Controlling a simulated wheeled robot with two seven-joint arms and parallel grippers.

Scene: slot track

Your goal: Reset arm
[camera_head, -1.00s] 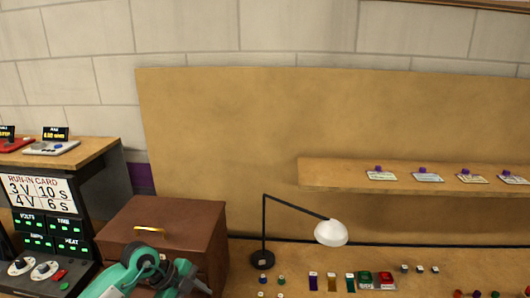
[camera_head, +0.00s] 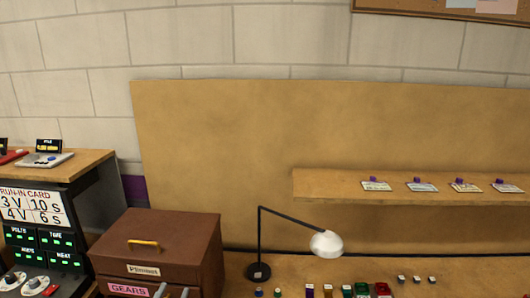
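My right gripper and arm are not in view.
The box has a yellow handle and a pink GEARS label. A desk lamp (camera_head: 325,244) stands right of it. Small coloured parts (camera_head: 362,289) line the bench (camera_head: 440,265). A shelf (camera_head: 330,186) holds several cards. A dial panel (camera_head: 40,240) is at left.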

